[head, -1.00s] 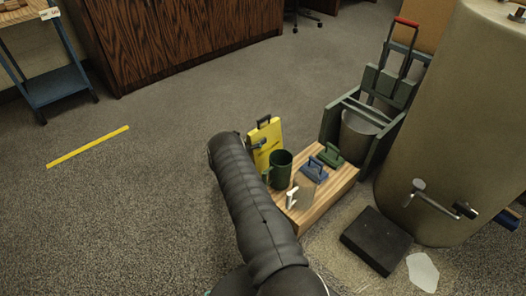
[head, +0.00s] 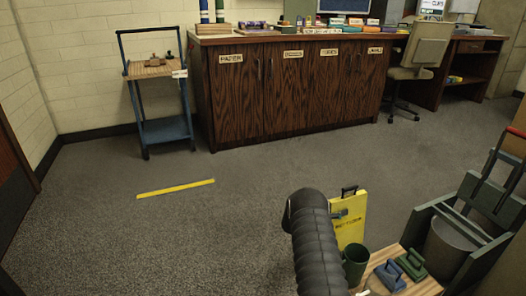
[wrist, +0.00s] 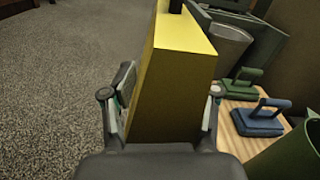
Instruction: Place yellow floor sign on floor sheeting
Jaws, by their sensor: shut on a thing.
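The yellow floor sign (head: 350,218) stands upright, with a dark handle on top, in the head view just right of my arm's end. It also fills the middle of the wrist view (wrist: 172,85). My gripper (wrist: 160,95) is shut on the sign, one finger on each side of it. My arm hides part of the sign in the head view, and I cannot tell whether its bottom is clear of the wooden board. I cannot make out floor sheeting in either current view.
A green crate with a bucket (head: 450,245) stands at right. A yellow strip (head: 176,188) lies on open carpet. A blue cart (head: 165,131) and wooden cabinet (head: 290,95) stand behind.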

